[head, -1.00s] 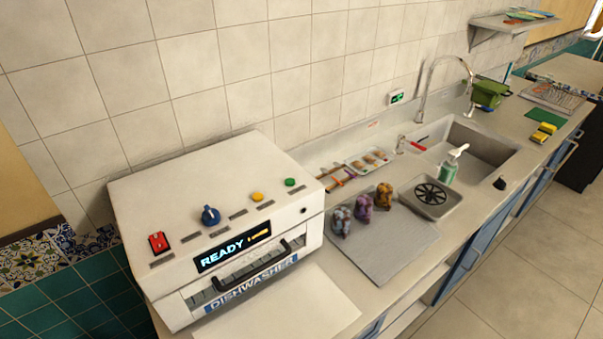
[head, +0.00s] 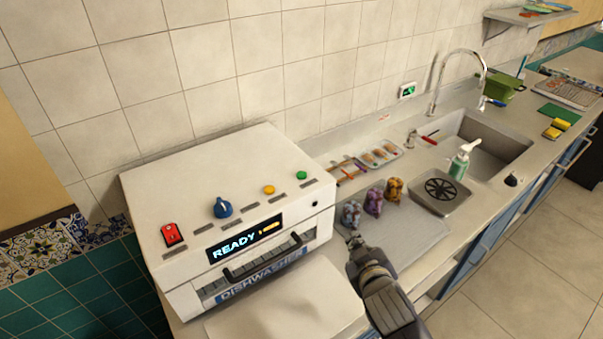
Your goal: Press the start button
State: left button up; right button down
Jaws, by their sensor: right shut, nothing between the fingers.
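A white dishwasher (head: 228,180) stands on the counter at the left. Its display (head: 245,239) reads READY. On its top are a red switch (head: 172,234), a blue knob (head: 222,208), a yellow button (head: 268,189) and a green button (head: 301,175); small labels lie in front of them, too small to read. My right gripper (head: 354,240) is shut and empty. It shows in front of the counter mat, to the right of the dishwasher and apart from its buttons. My left gripper is out of view.
Several patterned figures (head: 374,201) stand on the grey mat (head: 408,235) right of the dishwasher. Farther right are a soap bottle (head: 460,162), the sink (head: 490,140) and a tall tap (head: 457,54). The space above the dishwasher top is clear.

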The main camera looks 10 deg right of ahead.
jog(key=w+a+r+n+t+y, duration=0.35)
jog(key=w+r+n, duration=0.2)
jog(key=r, duration=0.55)
jog(key=w+a+r+n+t+y, duration=0.4)
jog(key=w+r, duration=0.3)
jog(key=r, duration=0.4)
jog(key=a+r+n+g+y, duration=0.4)
jog(key=a+n+g+y, duration=0.15)
jog(key=n, duration=0.55)
jog(key=a+r+n+g+y, duration=0.3)
jog(key=a+n+g+y, duration=0.3)
jog(key=n, duration=0.4)
jog(key=w+d+f+n+g+h, duration=0.1)
jog(key=w+d+f+n+h, duration=0.1)
jog(key=d+h, duration=0.2)
jog(key=w+d+f+n+g+h, duration=0.1)
jog(key=d+f+n+g+h, duration=0.1)
jog(key=d+h, duration=0.3)
jog(key=shift+w+d+f, duration=0.35)
jog(key=shift+d, duration=0.15)
jog(key=shift+f, duration=0.15)
